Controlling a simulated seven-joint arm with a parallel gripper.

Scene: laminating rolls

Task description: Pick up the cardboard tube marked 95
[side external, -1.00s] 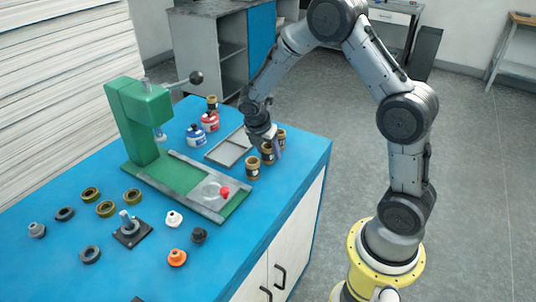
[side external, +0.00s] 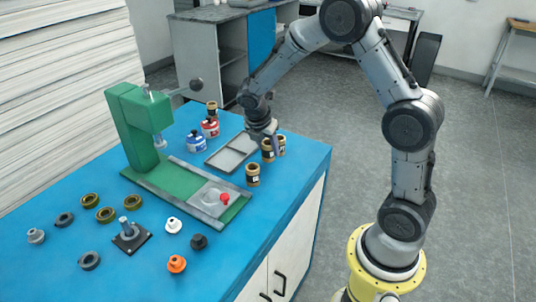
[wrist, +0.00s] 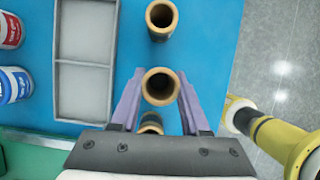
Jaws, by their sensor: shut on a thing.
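Three brown cardboard tubes with dark labels stand near the right edge of the blue bench. My gripper (side external: 264,138) is shut on the middle tube (side external: 268,152), which looks raised slightly above the bench and upright. In the wrist view my gripper (wrist: 160,92) has a finger on each side of this tube (wrist: 161,87), whose open top faces the camera. The nearer tube (side external: 253,175) and the farther tube (side external: 282,146) stand apart from it. The wrist view also shows one tube (wrist: 161,17) ahead and another (wrist: 150,123) partly hidden behind the held one. The label numbers are too small to read.
A grey divided tray (side external: 231,155) lies left of the tubes. A blue-labelled can (side external: 196,142) and a red-labelled can (side external: 210,128) stand beyond it. The green press (side external: 139,125) is farther left. Several rings and knobs lie at the front left.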

